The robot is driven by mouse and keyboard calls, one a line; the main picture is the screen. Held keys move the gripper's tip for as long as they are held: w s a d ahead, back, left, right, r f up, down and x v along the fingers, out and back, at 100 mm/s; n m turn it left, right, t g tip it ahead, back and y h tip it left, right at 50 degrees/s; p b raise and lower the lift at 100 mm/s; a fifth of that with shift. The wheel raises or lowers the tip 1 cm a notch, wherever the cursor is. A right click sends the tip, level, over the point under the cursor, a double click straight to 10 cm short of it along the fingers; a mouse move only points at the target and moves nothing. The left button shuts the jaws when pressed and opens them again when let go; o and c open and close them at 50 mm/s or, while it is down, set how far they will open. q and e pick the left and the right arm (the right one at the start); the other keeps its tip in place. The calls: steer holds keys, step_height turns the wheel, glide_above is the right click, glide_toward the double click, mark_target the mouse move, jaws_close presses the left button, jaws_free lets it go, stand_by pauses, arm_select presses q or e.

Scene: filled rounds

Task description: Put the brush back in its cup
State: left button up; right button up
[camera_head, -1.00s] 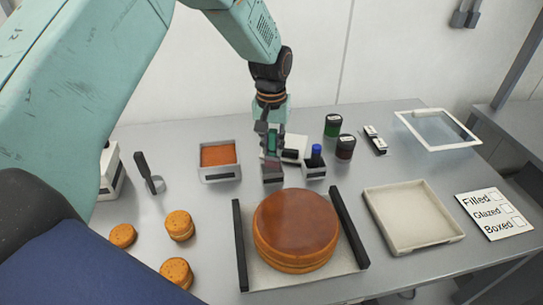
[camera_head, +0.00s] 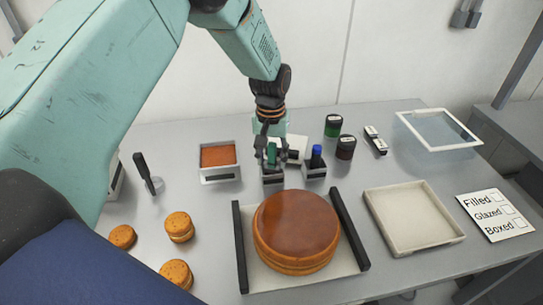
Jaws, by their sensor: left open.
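The green-handled brush (camera_head: 272,153) stands in the left dark cup (camera_head: 272,176), behind the round cake. Its lower end is hidden inside the cup. My left gripper (camera_head: 271,148) is open, with its fingers spread around the top of the green handle. It comes down from above. At this size I cannot tell whether a finger touches the handle. My right gripper is out of view.
A second dark cup (camera_head: 315,169) holds a blue-topped tool just to the right. A tray of orange filling (camera_head: 218,174) stands left. The large glazed cake (camera_head: 297,231) sits on a board in front. Green and dark jars (camera_head: 333,126) stand behind right.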

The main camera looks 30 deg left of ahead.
arm_select(q)
steer(key=shift+w+r, duration=0.15)
steer(key=shift+r, duration=0.25)
steer(key=r, duration=0.9)
steer(key=shift+s+r+b, duration=0.3)
steer(key=shift+s, duration=0.05)
steer(key=shift+w+r, duration=0.2)
steer(key=shift+r, duration=0.4)
steer(key=shift+s+r, duration=0.3)
steer(key=shift+r, duration=0.05)
steer(key=shift+w+f, duration=0.2)
steer(key=shift+w, duration=0.05)
